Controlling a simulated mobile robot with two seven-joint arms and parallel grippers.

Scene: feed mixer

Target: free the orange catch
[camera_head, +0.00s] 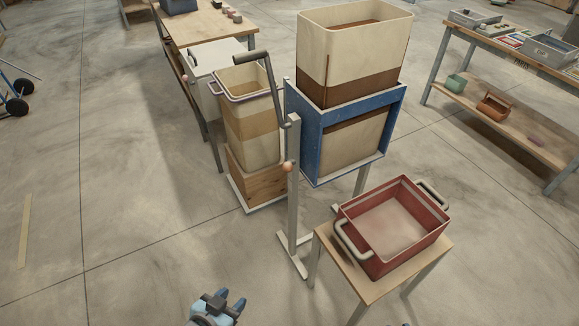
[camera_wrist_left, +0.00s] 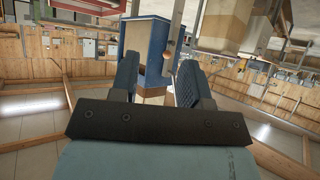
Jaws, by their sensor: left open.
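A small orange knob (camera_head: 288,166), which looks like the orange catch, sits on the pale upright post (camera_head: 293,205) beside the blue frame (camera_head: 310,130). A dark crank lever (camera_head: 272,88) rises from the same post above it. The blue frame holds a tall cream hopper (camera_head: 325,60) with brown feed in it. My left gripper (camera_head: 231,299) is open and empty, low at the front of the head view, well short of the knob. The left wrist view shows its two spread fingers (camera_wrist_left: 158,62) with the blue frame (camera_wrist_left: 146,38) beyond them. My right gripper is not seen.
A red handled tub (camera_head: 385,262) stands on a small wooden table (camera_head: 330,262) right of the post. A cream bin (camera_head: 250,145) stands on a wooden box behind the post. Benches are at the back.

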